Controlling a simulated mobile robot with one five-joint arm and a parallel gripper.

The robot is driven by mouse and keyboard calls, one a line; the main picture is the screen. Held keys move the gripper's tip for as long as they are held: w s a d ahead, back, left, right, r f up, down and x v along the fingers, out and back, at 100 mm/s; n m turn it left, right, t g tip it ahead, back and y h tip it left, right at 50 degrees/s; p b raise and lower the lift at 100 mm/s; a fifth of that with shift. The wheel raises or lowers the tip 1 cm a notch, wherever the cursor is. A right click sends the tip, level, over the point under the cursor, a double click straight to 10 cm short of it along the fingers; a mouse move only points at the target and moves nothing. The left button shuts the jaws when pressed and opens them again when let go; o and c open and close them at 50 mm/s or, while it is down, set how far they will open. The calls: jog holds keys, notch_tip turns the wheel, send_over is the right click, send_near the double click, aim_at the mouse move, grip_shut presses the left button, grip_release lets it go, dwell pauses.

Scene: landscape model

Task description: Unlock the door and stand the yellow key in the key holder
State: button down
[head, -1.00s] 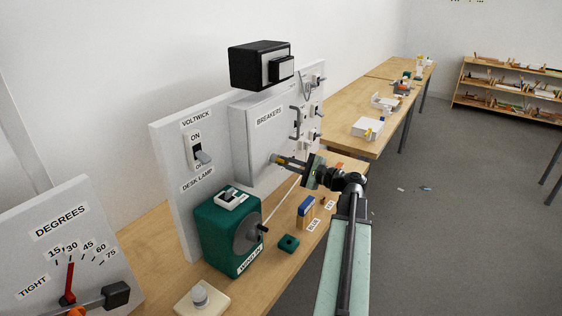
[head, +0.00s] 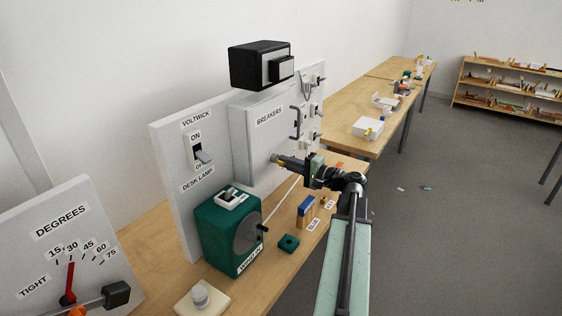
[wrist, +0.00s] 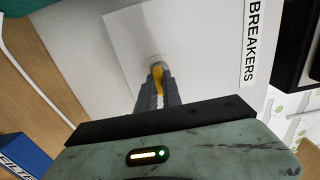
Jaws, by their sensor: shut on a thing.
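The yellow key (wrist: 158,79) is between my gripper's fingers, its far end at a round lock (wrist: 157,61) on the pale grey door (wrist: 115,45) beside the BREAKERS label. How deep it sits in the lock is hidden. My gripper (head: 280,160) is shut on the key; it also shows in the wrist view (wrist: 158,92). The door looks shut flat in the BREAKERS cabinet (head: 262,145). A small dark green block (head: 288,243) with a dark spot on top lies on the bench; I cannot tell if it is the key holder.
A green box with a crank (head: 225,235) stands left of my arm. A blue upright block (head: 306,207) stands below my gripper. A black box (head: 260,65) sits above the cabinet. Handles (head: 296,122) stick out right of the door. The floor at right is mostly clear.

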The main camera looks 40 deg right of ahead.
jog(key=shift+s+d, duration=0.15)
jog(key=shift+s, duration=0.5)
jog(key=v, duration=0.2)
jog(key=shift+s, duration=0.4)
dwell(0.4)
